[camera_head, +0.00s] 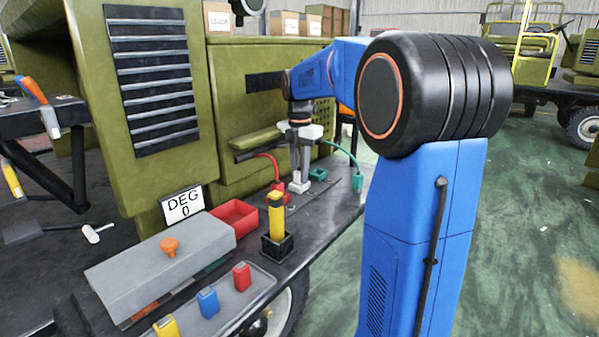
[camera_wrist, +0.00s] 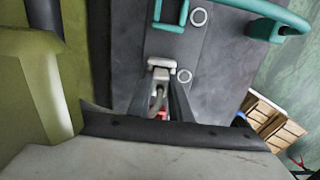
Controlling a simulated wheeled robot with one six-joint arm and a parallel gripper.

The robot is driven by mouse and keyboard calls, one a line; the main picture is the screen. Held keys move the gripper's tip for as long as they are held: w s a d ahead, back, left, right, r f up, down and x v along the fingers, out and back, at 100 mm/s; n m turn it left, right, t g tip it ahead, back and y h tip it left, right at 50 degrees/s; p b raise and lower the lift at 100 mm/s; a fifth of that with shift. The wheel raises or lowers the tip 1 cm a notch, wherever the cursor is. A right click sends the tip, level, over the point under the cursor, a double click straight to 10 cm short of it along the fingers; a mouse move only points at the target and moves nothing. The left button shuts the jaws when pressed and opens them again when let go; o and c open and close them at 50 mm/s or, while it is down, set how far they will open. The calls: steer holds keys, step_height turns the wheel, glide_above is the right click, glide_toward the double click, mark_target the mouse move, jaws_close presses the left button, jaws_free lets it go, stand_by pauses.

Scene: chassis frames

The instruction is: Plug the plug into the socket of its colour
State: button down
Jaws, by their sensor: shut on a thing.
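My gripper (camera_head: 300,182) points down over the dark bench beside the green cabinet. It is shut on a small pale grey block (camera_wrist: 161,64), seen between the dark fingers in the wrist view; whether it is the plug is hard to tell. A teal square socket (camera_head: 318,174) lies just right of the gripper; it also shows at the top of the wrist view (camera_wrist: 171,14). A teal cable (camera_head: 345,152) arcs down farther right.
A red bin (camera_head: 235,216), a grey box with an orange knob (camera_head: 160,262) and a tray (camera_head: 258,291) with coloured blocks fill the near bench. The cabinet (camera_head: 235,85) rises behind.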

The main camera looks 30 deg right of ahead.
steer(key=shift+f, duration=0.15)
steer(key=c, duration=1.6)
jaws_free()
step_height(320, 180, up, 12)
steer(key=shift+r, duration=0.2)
